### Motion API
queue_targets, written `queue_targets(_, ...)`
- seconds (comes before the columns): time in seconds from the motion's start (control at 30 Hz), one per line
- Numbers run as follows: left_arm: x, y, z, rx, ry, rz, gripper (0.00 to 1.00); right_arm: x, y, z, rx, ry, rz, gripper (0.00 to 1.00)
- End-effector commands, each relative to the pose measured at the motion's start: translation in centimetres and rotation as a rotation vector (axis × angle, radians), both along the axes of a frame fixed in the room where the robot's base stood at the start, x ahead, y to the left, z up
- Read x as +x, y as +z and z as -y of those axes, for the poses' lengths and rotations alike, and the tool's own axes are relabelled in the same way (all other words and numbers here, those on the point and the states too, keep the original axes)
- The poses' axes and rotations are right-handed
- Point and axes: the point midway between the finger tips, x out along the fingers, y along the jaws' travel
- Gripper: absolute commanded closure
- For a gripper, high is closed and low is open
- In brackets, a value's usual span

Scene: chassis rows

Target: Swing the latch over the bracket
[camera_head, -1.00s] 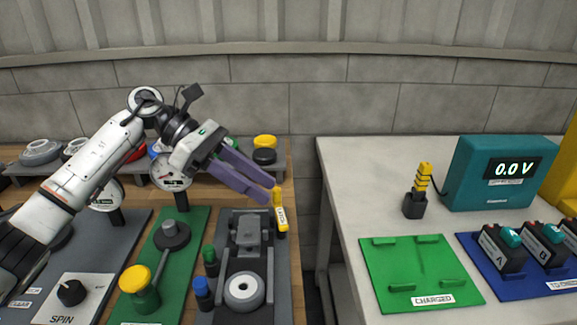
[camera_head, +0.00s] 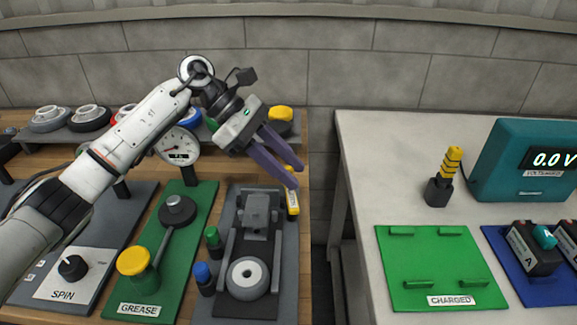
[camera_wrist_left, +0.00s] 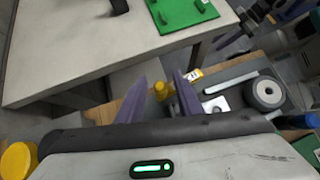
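The yellow latch (camera_head: 293,204), with a white label, stands at the right edge of the grey chassis fixture (camera_head: 279,295). In the left wrist view a yellow upright part (camera_wrist_left: 162,91), apparently the latch, shows between the two purple fingers. My left gripper (camera_head: 296,175) is open and empty, its fingertips just above the latch and partly hiding its top. I cannot tell whether they touch it. The fingertips (camera_wrist_left: 160,78) also show apart in the left wrist view. A grey block (camera_head: 257,207) on the fixture may be the bracket; I cannot be sure. My right gripper is not in view.
A gauge (camera_head: 178,146) stands behind. A grey table (camera_head: 390,160) with a green CHARGED tray (camera_head: 398,260) lies to the right, across a gap.

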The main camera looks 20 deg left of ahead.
Motion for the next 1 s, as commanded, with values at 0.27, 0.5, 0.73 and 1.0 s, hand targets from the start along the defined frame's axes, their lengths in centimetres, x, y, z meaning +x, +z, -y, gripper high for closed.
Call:
queue_targets(0.27,-0.02,-0.16,0.18,0.000,-0.001,-0.001,0.67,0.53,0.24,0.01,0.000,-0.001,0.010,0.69)
queue_targets(0.5,-0.01,-0.14,0.16,0.000,-0.001,-0.001,1.00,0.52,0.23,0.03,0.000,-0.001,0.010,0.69)
queue_targets(0.73,-0.07,-0.16,0.05,0.000,0.013,-0.001,1.00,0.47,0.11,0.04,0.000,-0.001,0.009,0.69)
queue_targets(1.0,-0.35,-0.27,-0.42,0.001,0.125,0.001,1.00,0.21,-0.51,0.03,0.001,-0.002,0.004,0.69)
